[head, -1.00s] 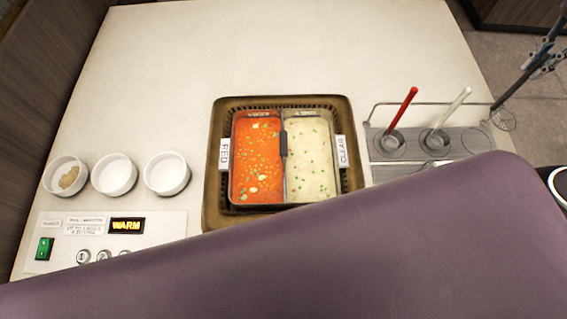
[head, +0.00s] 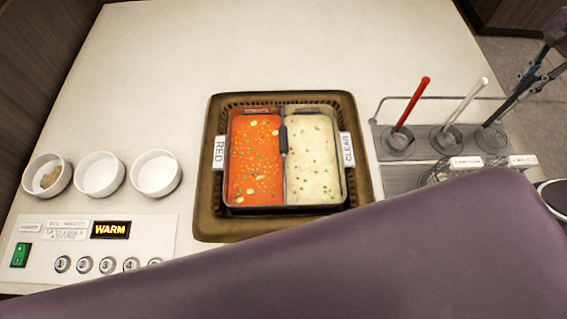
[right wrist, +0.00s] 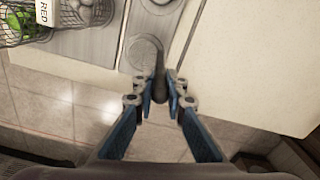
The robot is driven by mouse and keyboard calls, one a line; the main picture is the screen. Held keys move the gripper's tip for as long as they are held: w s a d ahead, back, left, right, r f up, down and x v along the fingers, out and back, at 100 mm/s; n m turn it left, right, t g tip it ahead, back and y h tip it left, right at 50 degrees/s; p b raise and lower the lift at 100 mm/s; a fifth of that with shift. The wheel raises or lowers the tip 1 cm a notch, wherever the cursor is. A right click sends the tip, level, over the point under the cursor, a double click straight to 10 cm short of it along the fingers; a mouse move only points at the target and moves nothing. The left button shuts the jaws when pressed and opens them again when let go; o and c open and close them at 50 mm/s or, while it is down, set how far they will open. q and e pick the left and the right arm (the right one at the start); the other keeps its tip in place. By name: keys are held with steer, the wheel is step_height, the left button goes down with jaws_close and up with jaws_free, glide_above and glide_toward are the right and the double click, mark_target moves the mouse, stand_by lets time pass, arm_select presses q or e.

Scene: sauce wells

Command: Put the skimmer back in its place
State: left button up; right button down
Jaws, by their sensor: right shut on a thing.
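My right gripper (head: 527,77) is at the right edge of the head view, shut on the dark handle of the skimmer (head: 507,108). The skimmer slants down to the rightmost round well (head: 492,139) of the grey holder (head: 417,153), its lower end at that well. I cannot tell how deep it sits. In the right wrist view the blue fingers (right wrist: 161,98) close around the dark handle (right wrist: 159,78), with a round well beyond. A red-handled tool (head: 412,103) and a white-handled tool (head: 470,103) stand in the other two wells. My left gripper is not in view.
A thin rail (head: 440,97) runs behind the wells. Wire baskets (head: 440,177) lie in front. A two-part pot (head: 284,155) of red and clear broth sits in the middle. Bowls (head: 155,174) and a control panel (head: 85,240) are left. A large purple shape hides the front.

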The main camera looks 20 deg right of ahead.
steer(key=shift+f, duration=0.6)
stand_by(0.6)
steer(key=c, duration=1.1)
jaws_free()
step_height(320, 180, up, 11)
steer(key=p, duration=1)
steer(key=shift+r+p, duration=0.1)
steer(key=shift+p, duration=0.2)
steer(key=shift+s, duration=0.1)
